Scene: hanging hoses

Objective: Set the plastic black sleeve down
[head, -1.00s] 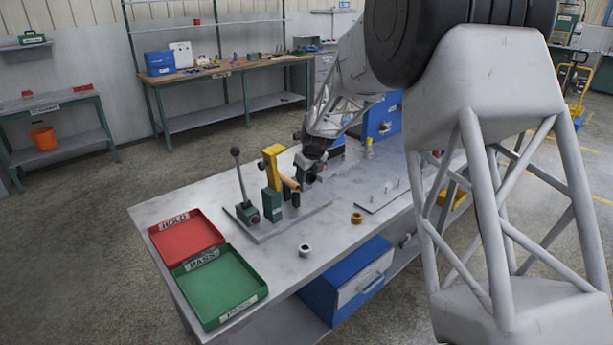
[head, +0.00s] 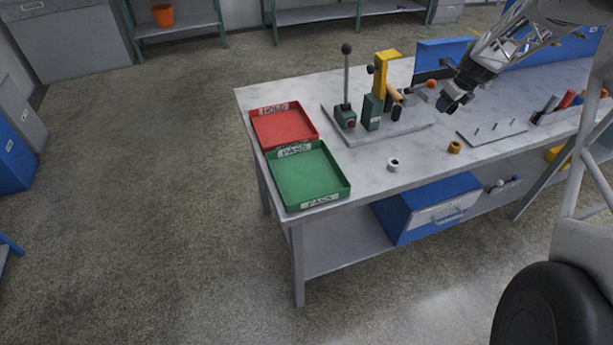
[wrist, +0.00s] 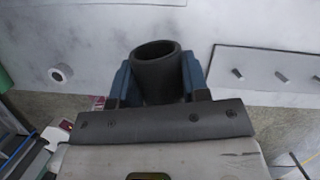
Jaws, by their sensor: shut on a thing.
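The black sleeve (wrist: 160,74) is an open-ended dark tube, seen from one end in the wrist view. My gripper (wrist: 163,82) is shut on it, with a blue finger on each side. In the head view my gripper (head: 452,102) is over the grey workbench (head: 400,178), between the clamp fixture and the peg plate. The sleeve is too small and dark there to tell apart from the fingers. The height of the sleeve above the bench is hard to tell.
A fixture with a yellow clamp (head: 382,75) and an upright lever (head: 347,80) stands left of my gripper. A peg plate (head: 493,132) lies to the right. A white ring (head: 393,164) and a tan ring (head: 454,147) lie in front. Red (head: 283,140) and green (head: 325,200) trays are at left.

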